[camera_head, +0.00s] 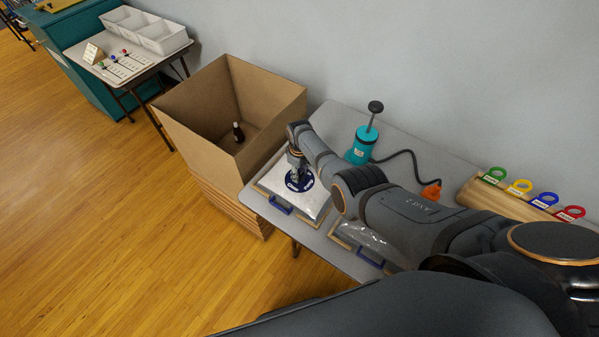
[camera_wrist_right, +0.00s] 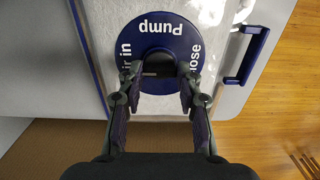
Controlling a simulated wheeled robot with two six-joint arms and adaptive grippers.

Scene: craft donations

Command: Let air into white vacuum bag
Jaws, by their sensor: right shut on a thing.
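The white vacuum bag (camera_head: 312,207) lies flat on the grey table, beside the cardboard box. Its round blue valve dial (camera_head: 304,186) also shows large in the right wrist view (camera_wrist_right: 160,42). The dial bears the words "Pump", "Air in" and "Close", the last two partly covered by my fingers. "Pump" is upside down at the top of that view. My right gripper (camera_head: 296,177) points down over the dial. In the wrist view its two fingers (camera_wrist_right: 157,76) are shut on the dial's middle grip. My left gripper is not in view.
A second clear bag (camera_head: 366,237) lies partly under my right arm. A teal pump (camera_head: 361,148) with a black hose and orange end (camera_head: 431,192) stands behind. A wooden rack (camera_head: 499,205) holds coloured rings. The open cardboard box (camera_head: 262,92) contains a dark bottle (camera_head: 238,132).

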